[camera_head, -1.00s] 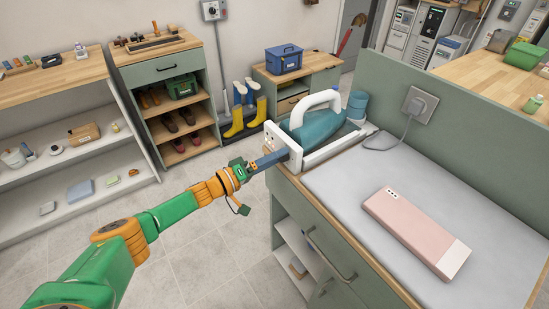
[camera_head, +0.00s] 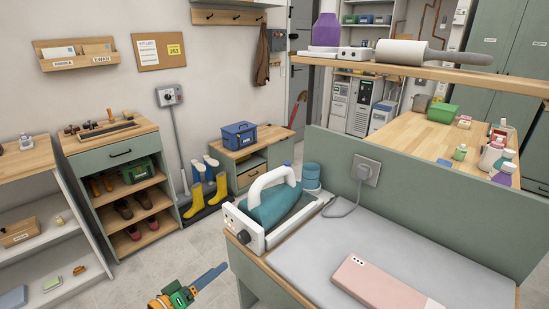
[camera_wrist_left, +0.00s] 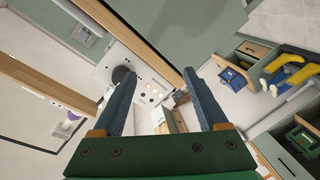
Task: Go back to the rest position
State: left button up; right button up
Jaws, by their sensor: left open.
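My left gripper (camera_head: 210,278) is low in the head view, in front of the green counter and to the left of its front corner. In the left wrist view its two blue fingers (camera_wrist_left: 160,98) stand wide apart with nothing between them. The iron station's white panel with a dark knob and small buttons (camera_wrist_left: 145,85) shows beyond the fingers, apart from them. In the head view the teal iron with a white handle (camera_head: 275,203) rests in its white station (camera_head: 255,240) on the counter. My right gripper is not in view.
A grey ironing pad (camera_head: 400,255) covers the counter, with a pink and white box (camera_head: 375,283) on it. A shelf above (camera_head: 430,72) holds a purple bottle and a roller. Shoe shelves (camera_head: 130,195) and yellow boots (camera_head: 217,188) stand behind. The tiled floor between is clear.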

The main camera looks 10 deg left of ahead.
pick_arm(q)
jog(key=s+a+f+m+g+y, duration=0.1)
jog(key=s+f+g+y, duration=0.1)
jog(key=s+f, duration=0.45)
jog(key=s+f+m+g+y, duration=0.1)
jog(key=s+f+g+y, duration=0.2)
jog(key=f, duration=0.6)
jog(key=s+a+f+m+g+y, duration=0.1)
jog(key=s+f+y, duration=0.1)
jog(key=s+f, duration=0.5)
jog(key=s+d+f+m+g, duration=0.1)
jog(key=s+f+g, duration=0.1)
jog(key=s, duration=0.6)
jog(key=s+d+f+m+g, duration=0.1)
jog(key=s+d+f+g, duration=0.1)
jog(key=s+f, duration=0.3)
jog(key=s+d+f+m+g+y, duration=0.1)
jog(key=s+f+g, duration=0.2)
jog(key=s, duration=0.8)
jog(key=shift+d+f, duration=0.2)
jog(key=shift+f, duration=0.05)
